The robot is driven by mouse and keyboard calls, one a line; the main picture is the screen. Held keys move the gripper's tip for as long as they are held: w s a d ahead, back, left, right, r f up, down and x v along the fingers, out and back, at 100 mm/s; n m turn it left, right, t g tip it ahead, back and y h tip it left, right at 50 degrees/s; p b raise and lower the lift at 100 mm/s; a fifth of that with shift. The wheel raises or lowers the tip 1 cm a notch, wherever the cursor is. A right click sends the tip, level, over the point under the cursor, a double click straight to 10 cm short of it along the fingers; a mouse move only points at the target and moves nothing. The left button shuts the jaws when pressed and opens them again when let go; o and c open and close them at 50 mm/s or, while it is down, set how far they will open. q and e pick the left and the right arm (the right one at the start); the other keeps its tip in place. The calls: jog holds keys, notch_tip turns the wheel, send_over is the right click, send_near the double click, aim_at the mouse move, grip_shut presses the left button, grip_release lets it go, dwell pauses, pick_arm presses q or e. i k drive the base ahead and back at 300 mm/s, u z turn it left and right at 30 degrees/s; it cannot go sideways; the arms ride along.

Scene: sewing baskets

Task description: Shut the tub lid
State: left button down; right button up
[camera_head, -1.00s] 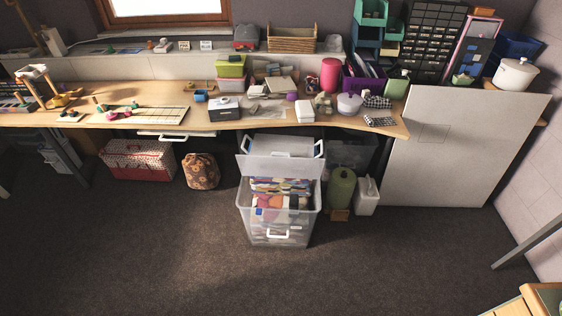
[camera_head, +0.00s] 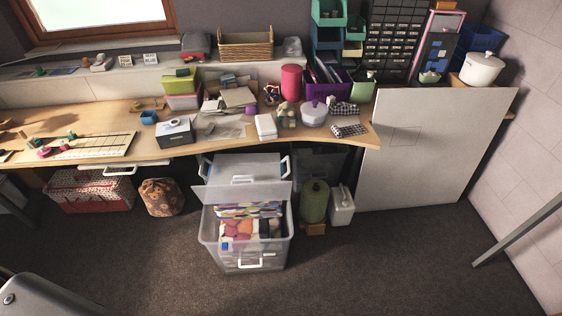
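The clear plastic tub (camera_head: 246,257) stands on the carpet in front of the desk, filled with folded colourful fabrics (camera_head: 248,230). Its translucent lid (camera_head: 240,192) is open, raised and tilted up along the tub's back edge. White handles show on the tub's front and on the lid. Neither of my grippers is in view. A grey smooth part at the bottom left looks like part of my arm.
Another clear box with white handles (camera_head: 220,165) stands behind the tub under the desk (camera_head: 340,143). A green canister (camera_head: 314,203) and a white container (camera_head: 341,206) stand close to its right. A patterned bag (camera_head: 161,197) and a red patterned basket (camera_head: 90,192) stand left. Carpet in front is clear.

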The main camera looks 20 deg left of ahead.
aim_at(206, 198)
jog(key=z, duration=0.15)
jog(key=i, duration=0.95)
jog(key=u, duration=0.2)
